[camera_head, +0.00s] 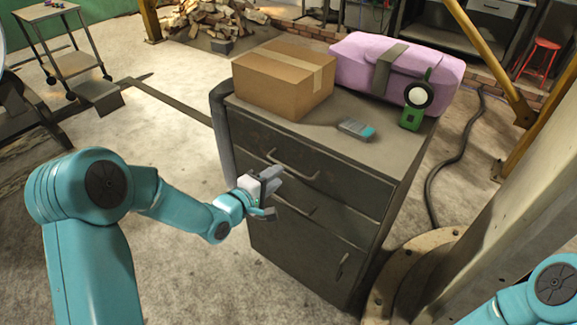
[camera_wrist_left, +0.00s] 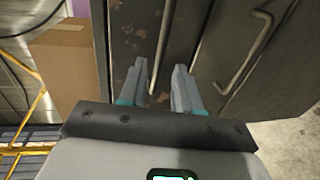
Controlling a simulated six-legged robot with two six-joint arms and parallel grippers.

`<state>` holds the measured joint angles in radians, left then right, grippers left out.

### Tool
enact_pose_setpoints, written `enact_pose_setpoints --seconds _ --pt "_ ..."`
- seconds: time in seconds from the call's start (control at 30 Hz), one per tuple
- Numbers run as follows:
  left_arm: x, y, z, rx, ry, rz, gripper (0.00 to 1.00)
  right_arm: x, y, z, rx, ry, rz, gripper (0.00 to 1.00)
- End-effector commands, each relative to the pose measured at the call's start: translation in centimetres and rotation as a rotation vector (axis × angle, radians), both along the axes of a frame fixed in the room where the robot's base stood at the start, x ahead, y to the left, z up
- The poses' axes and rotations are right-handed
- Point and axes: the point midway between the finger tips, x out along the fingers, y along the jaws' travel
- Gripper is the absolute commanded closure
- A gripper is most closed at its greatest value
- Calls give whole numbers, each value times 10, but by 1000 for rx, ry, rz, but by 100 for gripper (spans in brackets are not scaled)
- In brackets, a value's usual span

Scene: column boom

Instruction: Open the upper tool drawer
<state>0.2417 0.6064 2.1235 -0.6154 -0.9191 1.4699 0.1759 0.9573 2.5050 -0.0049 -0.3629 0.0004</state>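The dark grey tool cabinet stands ahead of me. Its upper drawer (camera_head: 262,137) looks shut, with a bent metal bar handle (camera_head: 295,168) across its front. My left gripper (camera_head: 268,191) is in front of the cabinet, close to the drawer fronts. In the left wrist view, my left gripper (camera_wrist_left: 160,72) is open, with its two fingers apart. The upper drawer's handle (camera_wrist_left: 163,42) runs in line with the gap between the fingers; I cannot tell whether they touch it. The lower drawer's handle (camera_wrist_left: 240,62) lies to the right there. My right gripper is out of view.
On the cabinet top are a cardboard box (camera_head: 283,81), a pink case (camera_head: 360,62), a small grey-teal tool (camera_head: 356,129) and a green-and-white device (camera_head: 412,117). A yellow post and pale column stand at the right. A black cable (camera_head: 455,160) lies on the floor.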

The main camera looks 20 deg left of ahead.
Motion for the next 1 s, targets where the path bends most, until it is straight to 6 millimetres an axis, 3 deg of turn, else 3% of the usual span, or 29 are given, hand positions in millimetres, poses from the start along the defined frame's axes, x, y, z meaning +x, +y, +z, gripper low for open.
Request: enact_pose_setpoints --seconds 0.1,0.3,0.7,0.77,0.8,0.83,1.0 --pt "23 -10 -5 -1 0 -3 67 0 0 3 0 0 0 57" --pt "51 -20 -11 0 0 -2 67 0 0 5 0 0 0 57" --pt "63 -22 -13 0 1 -3 67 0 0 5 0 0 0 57" --pt "64 -22 -13 0 1 -3 83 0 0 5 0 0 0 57" --pt "64 -22 -13 0 1 -3 96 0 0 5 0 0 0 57" --pt "64 -22 -13 0 1 -3 100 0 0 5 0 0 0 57" --pt "64 -22 -13 -1 0 -3 100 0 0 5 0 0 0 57"
